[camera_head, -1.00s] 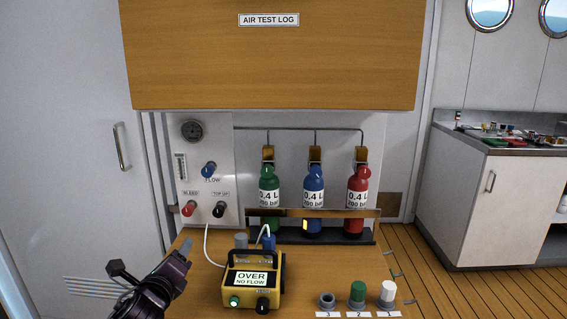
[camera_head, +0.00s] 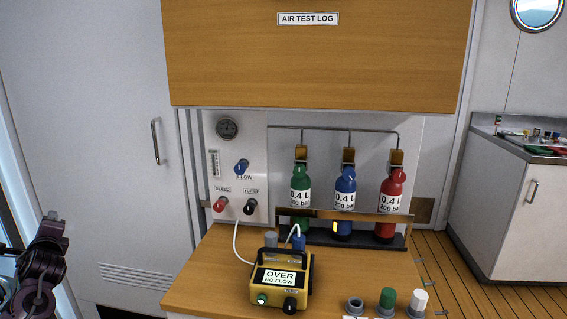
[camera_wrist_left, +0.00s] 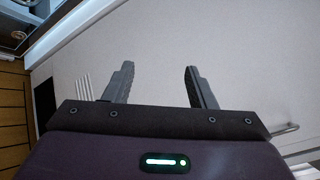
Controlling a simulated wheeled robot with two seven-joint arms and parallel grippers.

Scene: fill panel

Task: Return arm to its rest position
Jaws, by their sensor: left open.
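My left arm shows at the lower left of the head view, folded up beside the white door and clear of the bench. Its fingertips are hard to make out there. In the left wrist view my left gripper (camera_wrist_left: 158,85) has its two dark fingers apart with nothing between them. Beyond them is a plain pale surface. My right gripper is in neither view.
The wooden bench (camera_head: 205,275) holds a yellow meter (camera_head: 280,280) reading OVER, NO FLOW. Behind it are a valve panel (camera_head: 235,145) and green (camera_head: 300,180), blue (camera_head: 345,182) and red (camera_head: 391,185) cylinders. The white door (camera_head: 95,130) is at left.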

